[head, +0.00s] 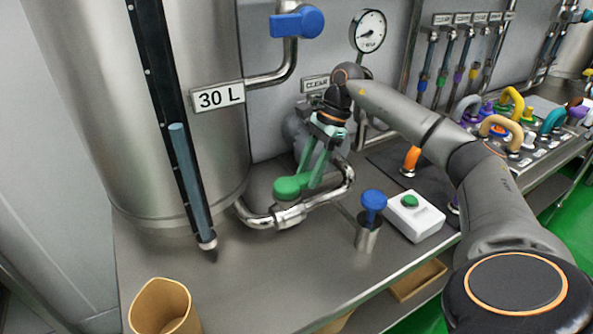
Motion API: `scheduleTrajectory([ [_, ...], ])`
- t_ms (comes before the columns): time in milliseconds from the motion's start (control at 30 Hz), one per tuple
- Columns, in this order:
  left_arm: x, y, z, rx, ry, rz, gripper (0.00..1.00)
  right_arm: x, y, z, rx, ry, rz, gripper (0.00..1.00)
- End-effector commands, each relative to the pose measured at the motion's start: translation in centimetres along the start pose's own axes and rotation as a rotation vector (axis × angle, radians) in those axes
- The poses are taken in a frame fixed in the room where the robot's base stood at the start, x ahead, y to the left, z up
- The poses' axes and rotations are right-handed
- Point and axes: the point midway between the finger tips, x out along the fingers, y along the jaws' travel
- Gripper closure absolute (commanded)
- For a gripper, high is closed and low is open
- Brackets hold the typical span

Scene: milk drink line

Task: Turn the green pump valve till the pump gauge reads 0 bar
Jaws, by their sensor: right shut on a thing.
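The green pump valve (287,188) sits on the bent steel pipe at the foot of the tank, its handle lying roughly sideways. My right gripper (313,178) reaches down from above and is shut on the green handle. Its fingers hide part of the handle. The round white pump gauge (369,31) stands on a pipe behind my right arm, near the top middle. Its dark needle shows, but the numbers are too small to read for sure. My left gripper is not in view.
The steel tank (95,120) with a 30 L sign and level tube (188,180) stands left. A blue valve (297,22) is above. A blue-topped plunger (373,202), a white box with a green button (414,216) and a tan cup (163,305) stand on the bench.

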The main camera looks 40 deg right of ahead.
Motion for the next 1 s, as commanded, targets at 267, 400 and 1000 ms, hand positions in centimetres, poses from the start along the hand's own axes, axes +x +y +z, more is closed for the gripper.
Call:
scheduleTrajectory([
  [267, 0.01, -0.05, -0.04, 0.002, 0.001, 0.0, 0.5, -0.3, 0.18, -0.51, -0.015, 0.0, 0.001, 1.0],
  [400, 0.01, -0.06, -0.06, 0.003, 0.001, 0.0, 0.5, -0.3, 0.17, -0.48, -0.017, 0.0, 0.001, 1.0],
  [1000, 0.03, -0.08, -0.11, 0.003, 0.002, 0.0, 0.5, -0.2, 0.22, -0.47, -0.013, 0.0, 0.004, 0.22],
])
